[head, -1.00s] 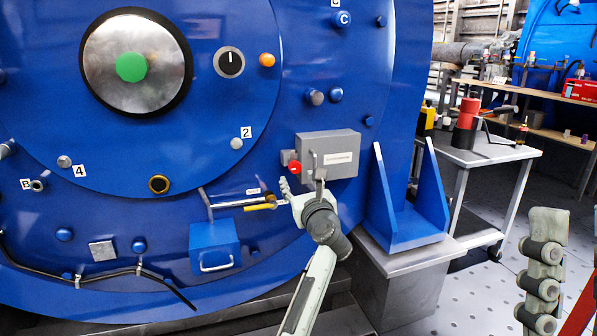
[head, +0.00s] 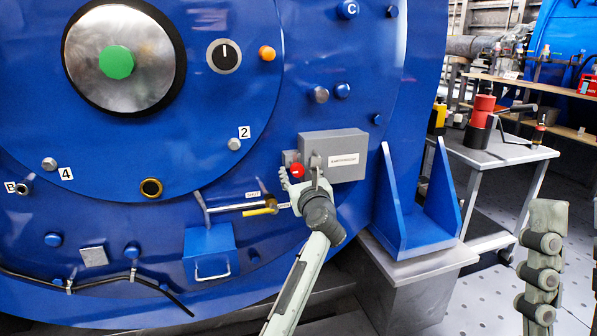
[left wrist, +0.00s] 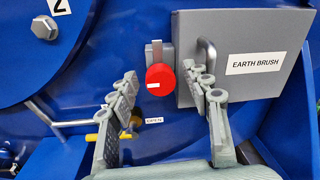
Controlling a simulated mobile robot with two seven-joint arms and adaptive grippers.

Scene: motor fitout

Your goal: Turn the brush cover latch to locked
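The brush cover latch is a round red knob (left wrist: 160,77) with a short white mark pointing left, on a small grey plate at the left side of the grey earth brush box (left wrist: 265,50). It also shows in the head view (head: 297,171). My left gripper (left wrist: 164,88) is open and empty. Its fingers stand left and right of the knob, apart from it in the picture. The right finger overlaps the box's handle (left wrist: 206,52); contact is unclear. My right gripper (head: 541,262) shows only partly at the right edge of the head view.
A yellow-handled valve (head: 262,210) on a pipe is left of my left gripper. A blue box (head: 210,253) sits below it. A blue bracket (head: 425,215) stands right of the grey box. A trolley (head: 490,152) with tools stands further right.

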